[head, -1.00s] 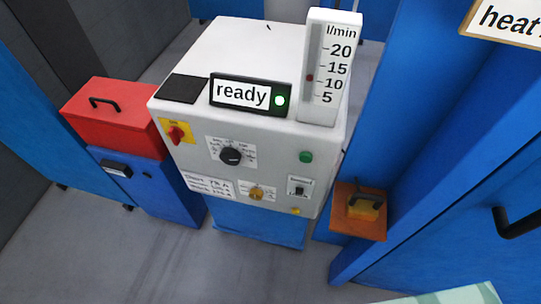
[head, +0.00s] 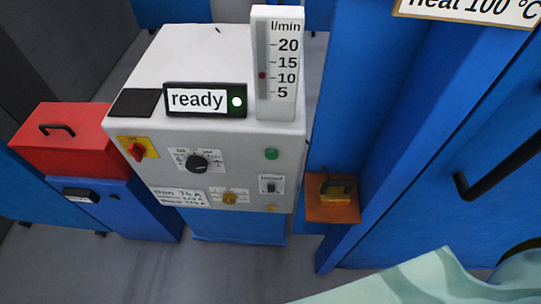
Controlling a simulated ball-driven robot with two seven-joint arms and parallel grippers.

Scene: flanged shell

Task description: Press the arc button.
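The white machine (head: 225,60) stands in the middle of the head view. Its front panel carries a green round button (head: 271,154) at the right, a black dial (head: 197,163), a yellow knob (head: 230,198), a small dark switch (head: 270,185) and a small yellow button (head: 270,208). A red switch on a yellow plate (head: 137,148) sits at the left. Which control is the arc button cannot be read at this size. A display (head: 205,100) on top reads "ready" beside a lit green lamp (head: 237,101). Neither gripper is in view.
A flow gauge (head: 277,65) stands on the machine. A red box (head: 70,140) on a blue cabinet (head: 125,205) is at the left. An orange shelf (head: 332,212) holds a yellow block with a dark handle. A pale green surface (head: 400,282) is at the lower right.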

